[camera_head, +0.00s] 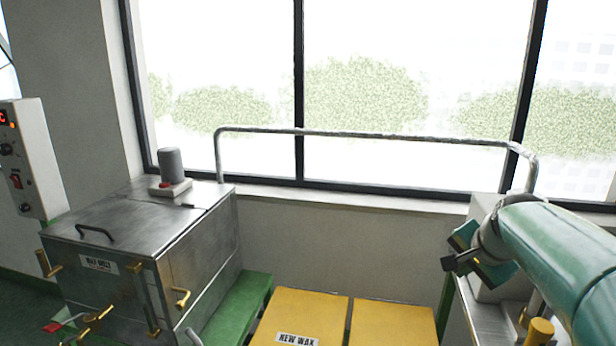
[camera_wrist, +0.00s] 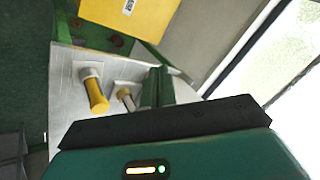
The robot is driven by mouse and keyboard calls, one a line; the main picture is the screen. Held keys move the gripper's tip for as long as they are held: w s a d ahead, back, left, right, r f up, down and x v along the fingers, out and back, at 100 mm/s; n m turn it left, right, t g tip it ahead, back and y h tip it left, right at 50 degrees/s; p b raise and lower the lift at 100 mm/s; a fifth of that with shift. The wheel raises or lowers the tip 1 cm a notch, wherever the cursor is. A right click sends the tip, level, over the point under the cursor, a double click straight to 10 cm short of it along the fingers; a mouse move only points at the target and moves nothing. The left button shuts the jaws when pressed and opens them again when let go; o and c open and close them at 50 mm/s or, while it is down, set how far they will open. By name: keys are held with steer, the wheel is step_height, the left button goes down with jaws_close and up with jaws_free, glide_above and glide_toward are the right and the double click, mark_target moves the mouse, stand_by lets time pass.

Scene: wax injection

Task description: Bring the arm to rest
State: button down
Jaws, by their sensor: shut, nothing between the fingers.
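My arm (camera_head: 565,250) is teal and reaches in from the right edge of the head view. My gripper (camera_head: 450,264) is at its far end, in front of the wall below the window, at the right. In the wrist view the fingers of my gripper (camera_wrist: 157,86) are together and empty, over a metal worktop (camera_wrist: 70,62). I cannot tell the gap between fingers and worktop.
A steel wax melt tank (camera_head: 150,235) with brass valves stands at the left. Yellow boxes (camera_head: 393,322), one labelled NEW WAX, sit low in the middle. A metal rail (camera_head: 370,135) runs before the window. A control box (camera_head: 28,160) is at far left.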

steer(key=s+a+f+n, duration=0.3)
steer(key=s+a+n, duration=0.3)
steer(key=s+a, duration=0.3)
steer(key=s+a+f+n+g, duration=0.1)
steer(key=s+a+f+n, duration=0.2)
steer(key=s+a+n, duration=0.3)
steer(key=s+a, duration=0.2)
steer(key=s, duration=0.2)
steer(key=shift+s+a+f+y, duration=0.2)
steer(key=shift+a+f+y, duration=0.1)
steer(key=shift+a, duration=0.05)
